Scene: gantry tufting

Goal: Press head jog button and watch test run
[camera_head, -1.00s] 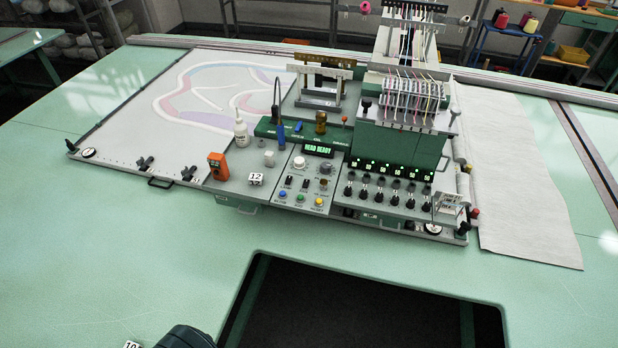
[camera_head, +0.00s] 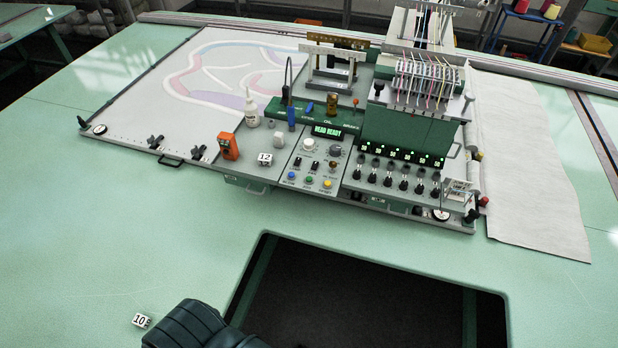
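The green and grey tufting head (camera_head: 410,145) stands on the table, with colored yarns running down its front. Its control panel (camera_head: 318,165) holds a lit display (camera_head: 327,132) reading "HEAD READY". Below the display are knobs, switches and a row of blue (camera_head: 291,175), green (camera_head: 309,180) and yellow (camera_head: 327,184) buttons. The small labels by the buttons are too small to read surely. A dark ribbed part of mine shows at the bottom edge, well short of the panel. Neither gripper's fingers are in view.
A frame with patterned cloth (camera_head: 150,95) lies left of the head. An orange device (camera_head: 229,146), a white bottle (camera_head: 252,108) and a "12" tag (camera_head: 265,159) sit by the panel. A "10" tag (camera_head: 141,320) lies front left. A dark cutout (camera_head: 370,295) opens in the table's front.

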